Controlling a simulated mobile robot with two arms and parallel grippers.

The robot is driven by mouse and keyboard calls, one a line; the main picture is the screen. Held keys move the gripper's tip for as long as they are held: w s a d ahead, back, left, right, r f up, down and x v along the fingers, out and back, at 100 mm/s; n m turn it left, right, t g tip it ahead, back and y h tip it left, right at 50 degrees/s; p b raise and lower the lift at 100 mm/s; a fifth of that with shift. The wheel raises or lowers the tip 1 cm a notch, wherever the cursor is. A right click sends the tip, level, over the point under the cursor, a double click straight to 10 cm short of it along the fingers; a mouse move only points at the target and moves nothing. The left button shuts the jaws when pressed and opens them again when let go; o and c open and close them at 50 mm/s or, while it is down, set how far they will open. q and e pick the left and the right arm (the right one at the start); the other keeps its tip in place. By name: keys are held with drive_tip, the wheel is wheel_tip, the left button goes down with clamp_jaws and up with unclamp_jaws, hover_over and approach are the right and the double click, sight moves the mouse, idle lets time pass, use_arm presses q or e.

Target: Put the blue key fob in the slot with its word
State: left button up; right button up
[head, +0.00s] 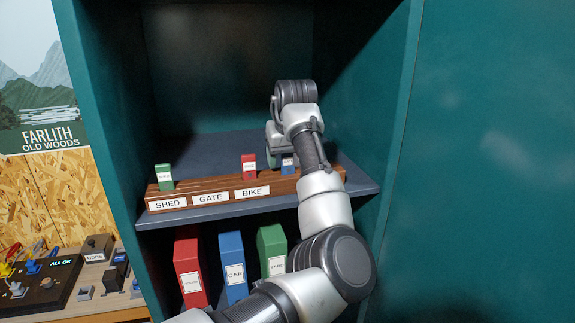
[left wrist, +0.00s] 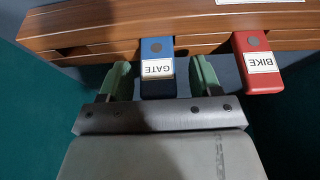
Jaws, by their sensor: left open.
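The blue key fob (head: 288,164) stands at the right part of the wooden rack (head: 180,189), right of the red fob. In the left wrist view the blue fob (left wrist: 157,52) reads GATE upside down. My left gripper (left wrist: 161,70) is open, its green-padded fingers on either side of the blue fob; I cannot tell whether they touch it. In the head view my arm partly hides the fob and the rack's right end. The rack shows labels SHED (head: 167,203), GATE (head: 210,198) and BIKE (head: 252,192). No fob stands above the GATE label.
A green fob (head: 163,178) stands above SHED, and a red fob (head: 249,167) marked BIKE stands above BIKE. The rack sits on a shelf (head: 215,203) between teal cabinet walls. Red (head: 189,272), blue (head: 233,267) and green (head: 271,250) binders stand below.

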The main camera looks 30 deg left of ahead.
use_arm(q)
drive_tip(key=c, duration=1)
drive_tip(key=shift+r, duration=0.1)
